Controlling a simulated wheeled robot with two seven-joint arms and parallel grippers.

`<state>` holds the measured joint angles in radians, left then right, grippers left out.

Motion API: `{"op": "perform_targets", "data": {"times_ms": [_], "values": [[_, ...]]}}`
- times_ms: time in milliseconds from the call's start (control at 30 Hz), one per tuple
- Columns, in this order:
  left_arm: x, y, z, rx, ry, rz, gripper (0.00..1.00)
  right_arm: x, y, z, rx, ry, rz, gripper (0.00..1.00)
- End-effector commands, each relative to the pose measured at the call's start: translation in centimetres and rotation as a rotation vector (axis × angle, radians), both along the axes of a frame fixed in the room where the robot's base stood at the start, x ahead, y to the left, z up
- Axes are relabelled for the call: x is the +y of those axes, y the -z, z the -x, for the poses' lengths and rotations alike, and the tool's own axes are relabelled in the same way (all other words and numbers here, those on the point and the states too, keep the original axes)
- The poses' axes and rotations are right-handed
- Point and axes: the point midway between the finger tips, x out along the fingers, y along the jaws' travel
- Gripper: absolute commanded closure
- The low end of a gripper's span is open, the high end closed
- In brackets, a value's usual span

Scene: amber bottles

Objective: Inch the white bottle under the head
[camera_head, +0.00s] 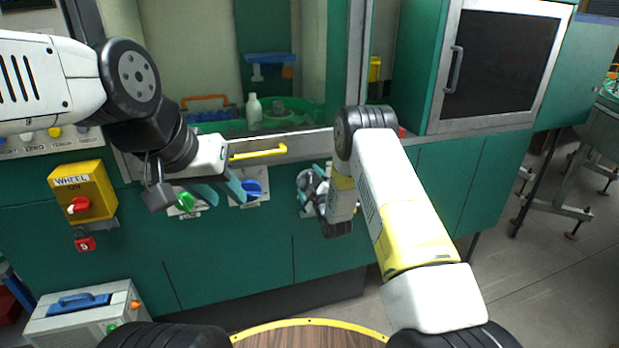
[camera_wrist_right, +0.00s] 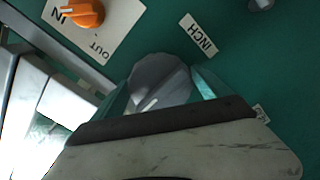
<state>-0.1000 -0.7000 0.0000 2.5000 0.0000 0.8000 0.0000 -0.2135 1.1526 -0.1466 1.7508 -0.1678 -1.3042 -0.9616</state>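The white bottle (camera_head: 254,110) stands upright behind the machine's window opening, at a green round carrier (camera_head: 290,112). A blue head-like part (camera_head: 270,58) hangs above and slightly right of it, with a gap between. My right gripper (camera_head: 322,190) is at the panel below the window. In the right wrist view its teal fingers (camera_wrist_right: 160,92) lie against both sides of a grey knob (camera_wrist_right: 160,78) near the INCH label (camera_wrist_right: 198,34). My left gripper (camera_head: 221,191) has its fingers apart, between a green knob (camera_head: 185,202) and a blue knob (camera_head: 250,188), holding nothing visible.
A yellow handle (camera_head: 258,152) juts out below the window. A yellow WHEEL box (camera_head: 82,197) with a red switch is at left. An orange IN/OUT knob (camera_wrist_right: 84,12) is close to the grey knob. A grey case (camera_head: 85,315) stands at lower left.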

Motion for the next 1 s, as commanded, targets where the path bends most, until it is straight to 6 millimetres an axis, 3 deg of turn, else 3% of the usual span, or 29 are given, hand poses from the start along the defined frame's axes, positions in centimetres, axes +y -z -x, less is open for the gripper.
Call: {"op": "perform_targets", "data": {"times_ms": [33,233,567,1000], "values": [[0.00,0.00,0.00,0.000,0.000,0.000,0.64,-0.01,-0.02,0.01,0.000,0.000,0.000,0.26],[0.00,0.00,0.00,0.000,0.000,0.000,0.64,-0.01,-0.02,0.01,0.000,0.000,0.000,0.62],[0.00,0.00,0.00,0.000,0.000,0.000,0.64,0.00,-0.02,0.02,0.017,0.000,-0.052,0.62],[0.00,0.00,0.00,0.000,0.000,0.000,0.64,-0.05,0.05,0.03,0.122,0.001,-0.377,0.62]]}}
